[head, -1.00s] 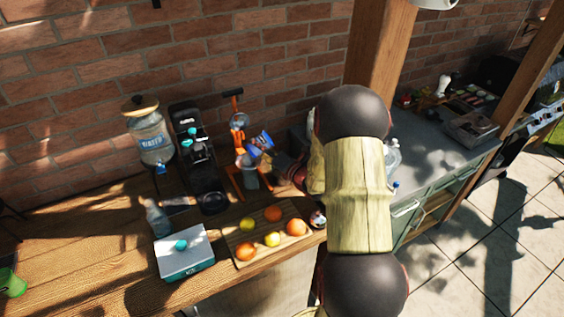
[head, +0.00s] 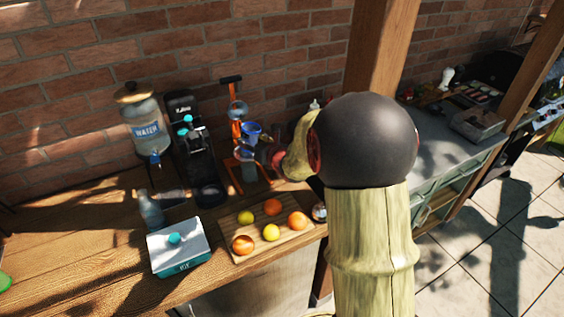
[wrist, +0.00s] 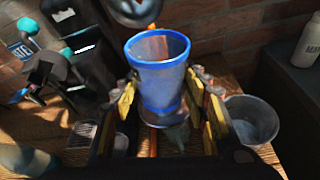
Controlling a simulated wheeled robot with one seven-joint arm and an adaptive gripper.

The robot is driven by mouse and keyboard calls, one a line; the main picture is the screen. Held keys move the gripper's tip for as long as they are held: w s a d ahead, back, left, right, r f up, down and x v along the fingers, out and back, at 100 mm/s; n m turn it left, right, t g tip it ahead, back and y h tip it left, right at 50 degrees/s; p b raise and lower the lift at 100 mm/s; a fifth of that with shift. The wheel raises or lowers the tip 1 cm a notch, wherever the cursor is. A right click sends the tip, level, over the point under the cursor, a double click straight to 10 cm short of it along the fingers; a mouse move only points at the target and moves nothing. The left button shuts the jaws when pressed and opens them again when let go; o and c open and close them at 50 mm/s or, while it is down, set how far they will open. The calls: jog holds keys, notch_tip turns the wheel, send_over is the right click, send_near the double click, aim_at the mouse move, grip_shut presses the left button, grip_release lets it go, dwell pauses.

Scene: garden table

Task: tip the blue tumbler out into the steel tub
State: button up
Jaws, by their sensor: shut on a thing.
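The blue tumbler (head: 251,131) is held up in front of the orange juicer, close to upright with its mouth upward. In the wrist view the tumbler (wrist: 160,88) stands between the yellow-padded fingers of my gripper (wrist: 168,112), which is shut on its sides. I see no clear contents inside it. A round grey tub (wrist: 252,122), which looks like the steel tub, stands lower down, just right of the gripper in the wrist view. The tumbler is beside the tub in that view, not over it. In the head view my arm and gripper mostly hide the tub.
The orange juicer (head: 236,112) and black coffee machine (head: 195,150) stand close left of the tumbler. A water dispenser (head: 146,125) is further left. A fruit board (head: 258,246) and a teal-white box (head: 178,250) lie in front. A white bottle (wrist: 306,45) is at right.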

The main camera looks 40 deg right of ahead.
jog(key=shift+a+b, duration=0.15)
jog(key=shift+b, duration=0.25)
jog(key=b, duration=0.1)
jog(key=n+b, duration=0.1)
jog(key=b, duration=0.1)
jog(key=shift+w+a+f+h, duration=0.2)
jog(key=shift+f+h, duration=0.05)
jog(key=shift+h, duration=0.15)
jog(key=shift+n+g+b, duration=0.3)
jog(key=shift+b, duration=0.45)
